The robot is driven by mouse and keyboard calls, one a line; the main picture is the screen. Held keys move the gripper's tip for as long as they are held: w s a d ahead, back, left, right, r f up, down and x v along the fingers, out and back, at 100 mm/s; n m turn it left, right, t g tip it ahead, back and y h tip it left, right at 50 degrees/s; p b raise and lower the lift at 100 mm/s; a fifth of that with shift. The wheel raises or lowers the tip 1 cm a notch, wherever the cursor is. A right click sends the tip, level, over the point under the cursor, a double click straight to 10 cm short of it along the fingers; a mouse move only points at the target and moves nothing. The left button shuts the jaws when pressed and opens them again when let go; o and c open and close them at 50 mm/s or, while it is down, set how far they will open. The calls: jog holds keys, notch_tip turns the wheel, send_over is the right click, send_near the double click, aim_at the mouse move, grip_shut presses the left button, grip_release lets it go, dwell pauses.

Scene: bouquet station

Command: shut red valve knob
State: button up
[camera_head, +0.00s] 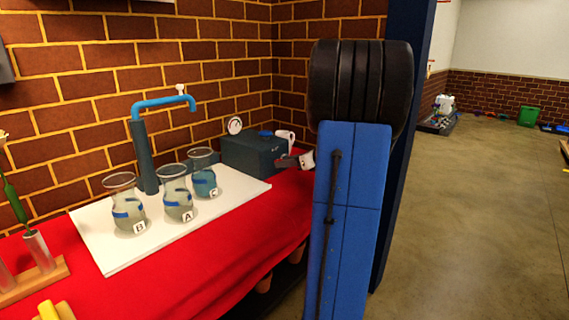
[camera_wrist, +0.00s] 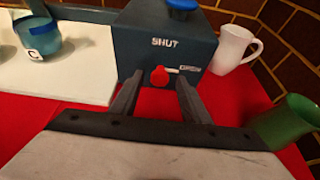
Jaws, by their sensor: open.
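The red valve knob (camera_wrist: 159,76) is on the front face of a dark blue-grey box (camera_wrist: 135,42). A pale pointer runs from it to the right, toward a small label that seems to read OPEN (camera_wrist: 190,69). The word SHUT (camera_wrist: 165,42) is above the knob. My gripper (camera_wrist: 160,83) is open, with one dark finger on each side of the knob in the picture; I cannot tell whether they touch it.
A white mug (camera_wrist: 233,48) stands right of the box, and a green vessel (camera_wrist: 288,120) is close at right. Jars B (camera_head: 128,205), A (camera_head: 177,195) and C (camera_head: 202,175) stand on the white board (camera_head: 110,250) under a blue spout (camera_head: 160,102). Brick walls are behind.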

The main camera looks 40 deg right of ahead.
jog(key=shift+x, duration=0.85)
jog(key=c, duration=1)
